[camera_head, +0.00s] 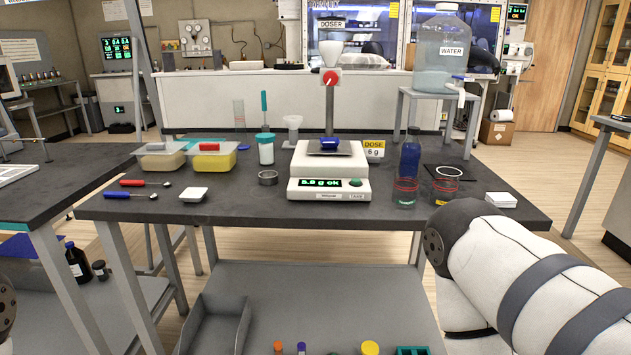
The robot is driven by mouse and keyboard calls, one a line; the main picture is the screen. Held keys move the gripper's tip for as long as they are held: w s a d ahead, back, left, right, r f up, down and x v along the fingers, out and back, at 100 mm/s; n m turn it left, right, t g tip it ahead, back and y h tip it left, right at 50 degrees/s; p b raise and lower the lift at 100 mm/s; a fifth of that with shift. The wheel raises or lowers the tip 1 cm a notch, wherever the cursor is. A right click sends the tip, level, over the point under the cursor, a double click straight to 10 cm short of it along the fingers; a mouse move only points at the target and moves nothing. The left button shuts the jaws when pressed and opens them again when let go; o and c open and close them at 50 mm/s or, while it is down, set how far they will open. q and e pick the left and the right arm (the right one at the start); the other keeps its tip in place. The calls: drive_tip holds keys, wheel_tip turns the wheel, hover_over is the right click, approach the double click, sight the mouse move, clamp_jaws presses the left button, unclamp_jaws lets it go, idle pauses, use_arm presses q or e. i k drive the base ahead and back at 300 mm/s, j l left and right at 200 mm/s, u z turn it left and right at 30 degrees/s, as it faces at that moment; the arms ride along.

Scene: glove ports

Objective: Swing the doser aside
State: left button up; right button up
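The doser (331,54) stands in the middle of the table above the balance. It has a white funnel-shaped top, a red knob (330,78) and a dark upright post (329,112). A sign reading DOSER (332,24) shows just above it. The white balance (329,172) has a lit green display, partly legible and ending in "ok". A small blue dish (329,144) sits on its pan, beneath the doser head. My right arm comes in at the lower right, but its gripper is not visible. My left gripper is not visible either.
A DOSE 6 g sign (374,149) and a tall blue bottle (409,156) stand right of the balance. A water jug (441,52) sits on a raised stand. Left are a white jar (265,150), two tubs and two scoops. The front strip of the table (250,207) is clear.

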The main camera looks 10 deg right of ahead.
sight(330, 50)
drive_tip(key=i+l, duration=0.8)
drive_tip(key=l+z, duration=0.05)
drive_tip(key=l, duration=0.05)
